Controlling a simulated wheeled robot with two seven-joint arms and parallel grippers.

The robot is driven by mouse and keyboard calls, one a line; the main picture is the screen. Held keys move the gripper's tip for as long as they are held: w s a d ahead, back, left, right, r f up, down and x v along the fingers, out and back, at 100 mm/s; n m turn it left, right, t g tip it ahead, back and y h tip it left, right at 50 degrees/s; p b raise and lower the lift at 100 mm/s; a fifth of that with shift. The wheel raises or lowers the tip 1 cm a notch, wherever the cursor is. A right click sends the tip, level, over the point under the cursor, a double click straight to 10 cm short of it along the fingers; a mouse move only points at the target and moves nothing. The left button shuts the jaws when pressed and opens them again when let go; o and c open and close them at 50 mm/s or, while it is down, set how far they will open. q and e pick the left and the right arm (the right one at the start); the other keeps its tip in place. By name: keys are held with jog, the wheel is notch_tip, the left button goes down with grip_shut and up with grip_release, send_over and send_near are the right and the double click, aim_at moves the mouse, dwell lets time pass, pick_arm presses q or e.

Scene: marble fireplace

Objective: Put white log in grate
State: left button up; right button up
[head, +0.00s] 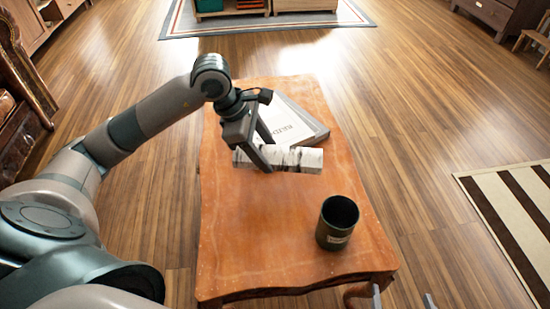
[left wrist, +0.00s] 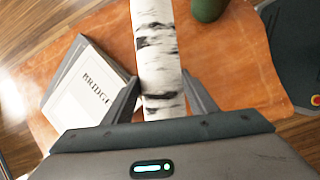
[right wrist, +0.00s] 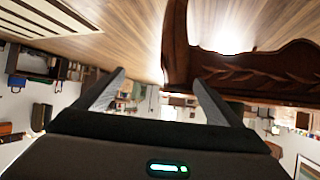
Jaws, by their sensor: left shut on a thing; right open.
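The white log (head: 306,159) is a short birch piece with black bark marks. My left gripper (head: 264,158) is shut on it and holds it over the wooden table. In the left wrist view the log (left wrist: 156,50) runs up between the fingers of my left gripper (left wrist: 161,95). Whether the log touches the table is hard to tell. My right gripper (right wrist: 158,85) is open and empty in the right wrist view, with carved dark wood beyond it. Its fingertips just show at the bottom of the head view (head: 402,298). No grate is in view.
The orange-brown table (head: 240,250) holds a dark cup (head: 335,235) at the front right and a book (head: 292,122) behind the log. A striped rug (head: 520,215) lies to the right. A leather chair (head: 20,125) stands at the left. Wooden floor around the table is clear.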

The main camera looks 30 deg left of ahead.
pick_arm(q)
jog(key=shift+w+a+f+n+t+y+b, duration=0.15)
jog(key=shift+a+f+n+t+y+b, duration=0.2)
jog(key=shift+a+f+n, duration=0.45)
jog(key=shift+f+n+b, duration=0.15)
jog(key=shift+n+b, duration=0.15)
jog(key=shift+b, duration=0.05)
pick_arm(e)
jog(key=a+r+t+y, duration=0.2)
jog(key=r+t, duration=0.2)
jog(key=r, duration=0.4)
jog(key=a+r+t+y, duration=0.1)
jog(key=a+r+t, duration=0.25)
jog(key=r, duration=0.55)
pick_arm(q)
jog(key=shift+w+f, duration=0.1)
jog(key=shift+f, duration=0.05)
jog(key=shift+a+f+n+b, duration=0.1)
jog(key=shift+a+n+b, duration=0.15)
jog(key=shift+n+b, duration=0.15)
pick_arm(e)
jog(key=s+r+t+y, duration=0.1)
jog(key=s+r+t, duration=0.2)
jog(key=r, duration=0.2)
jog(key=s+d+r+t+y, duration=0.1)
jog(key=s+r+t, duration=0.2)
jog(key=r, duration=0.3)
jog(key=shift+y, duration=0.3)
jog(key=shift+s+t, duration=0.1)
jog(key=shift+t, duration=0.15)
